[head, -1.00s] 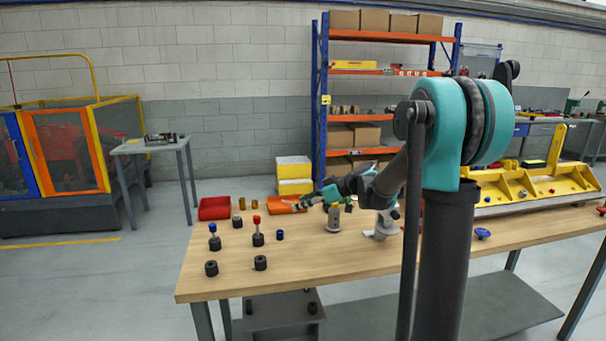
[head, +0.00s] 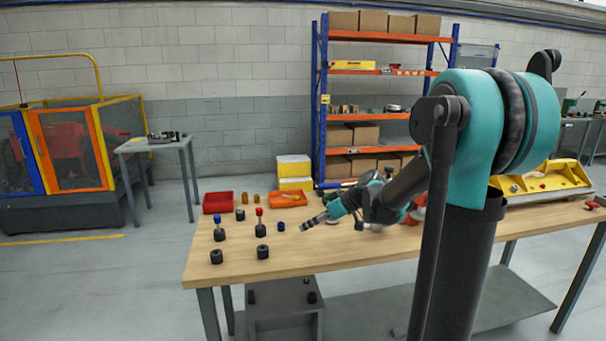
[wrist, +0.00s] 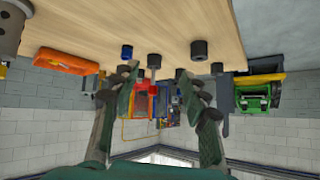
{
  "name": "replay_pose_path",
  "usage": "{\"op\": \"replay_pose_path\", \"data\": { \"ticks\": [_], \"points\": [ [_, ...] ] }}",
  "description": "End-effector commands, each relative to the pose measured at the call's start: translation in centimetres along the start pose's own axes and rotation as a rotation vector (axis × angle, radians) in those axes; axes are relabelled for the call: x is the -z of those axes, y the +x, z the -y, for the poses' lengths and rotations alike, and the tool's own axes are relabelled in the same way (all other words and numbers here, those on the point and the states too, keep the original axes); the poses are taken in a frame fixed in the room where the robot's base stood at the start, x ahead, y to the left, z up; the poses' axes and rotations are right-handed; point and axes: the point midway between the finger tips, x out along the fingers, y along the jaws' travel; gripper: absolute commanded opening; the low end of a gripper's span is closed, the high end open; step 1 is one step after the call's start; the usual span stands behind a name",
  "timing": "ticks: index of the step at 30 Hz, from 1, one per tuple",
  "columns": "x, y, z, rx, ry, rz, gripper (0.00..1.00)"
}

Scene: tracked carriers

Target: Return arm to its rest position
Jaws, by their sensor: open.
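My arm (head: 400,190) reaches from my column out over the wooden workbench (head: 330,265). My gripper (head: 306,226) is above the middle of the bench, pointing left, apart from the things there. In the wrist view the two fingers of my gripper (wrist: 160,100) stand wide apart with nothing between them. The wrist picture is upside down, with the bench top at its top.
Black holders, one with a blue-topped peg (head: 219,229) and one with a red-topped peg (head: 260,223), stand on the bench's left. A red tray (head: 218,208) and an orange tray (head: 288,205) lie behind. A yellow fixture (head: 545,180) is at right.

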Motion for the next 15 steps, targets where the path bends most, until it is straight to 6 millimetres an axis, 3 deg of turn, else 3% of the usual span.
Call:
{"op": "replay_pose_path", "data": {
  "ticks": [5, 8, 15],
  "points": [
    [-5.0, -1.5, 2.3, -0.069, 0.129, 0.103, 0.45],
    [-9.2, -2.8, 3.9, -0.138, 0.234, 0.177, 0.45],
    [-21.5, -7.1, 8.2, -0.405, 0.532, 0.337, 0.45]
  ]
}}
